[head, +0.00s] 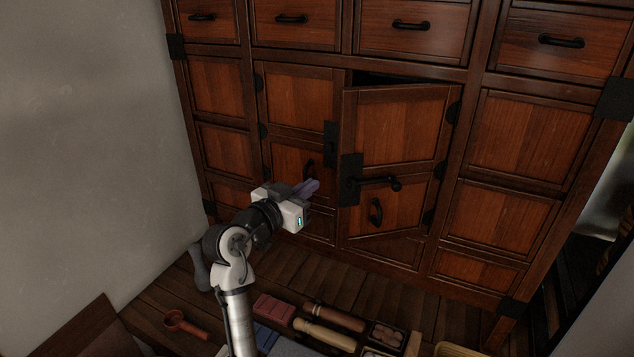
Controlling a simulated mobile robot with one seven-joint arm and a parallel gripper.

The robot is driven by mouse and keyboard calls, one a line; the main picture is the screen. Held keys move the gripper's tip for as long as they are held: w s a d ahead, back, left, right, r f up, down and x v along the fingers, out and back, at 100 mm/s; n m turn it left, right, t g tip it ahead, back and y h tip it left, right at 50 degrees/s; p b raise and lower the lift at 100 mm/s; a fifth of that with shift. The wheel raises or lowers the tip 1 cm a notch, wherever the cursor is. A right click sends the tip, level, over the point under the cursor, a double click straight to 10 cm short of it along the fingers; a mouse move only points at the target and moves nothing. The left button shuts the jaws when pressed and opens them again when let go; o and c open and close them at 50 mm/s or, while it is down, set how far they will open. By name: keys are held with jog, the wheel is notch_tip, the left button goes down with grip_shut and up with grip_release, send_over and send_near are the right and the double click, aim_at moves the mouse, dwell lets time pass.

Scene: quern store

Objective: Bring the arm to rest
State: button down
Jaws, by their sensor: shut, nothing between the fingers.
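My gripper (308,189) is at the end of my raised white and grey arm, near the middle of the head view. Its purple-grey fingers are together with nothing between them. It is in front of the wooden cabinet (300,100), left of the right-hand cabinet door (400,125). That door stands slightly ajar, with a dark gap at its top. My gripper covers part of the left-hand door (297,95). I cannot tell how far the fingers are from the cabinet.
The ajar door carries a black lever handle (375,181) and a black pull (376,212). Below on the wooden floor (180,290) lie a red scoop-like thing (180,322), a wooden rolling pin (325,335) and a compartmented tray of small things. A pale wall (90,130) stands left.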

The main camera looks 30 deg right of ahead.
jog(key=shift+s+a, duration=0.3)
jog(key=shift+a, duration=0.2)
jog(key=shift+a, duration=0.1)
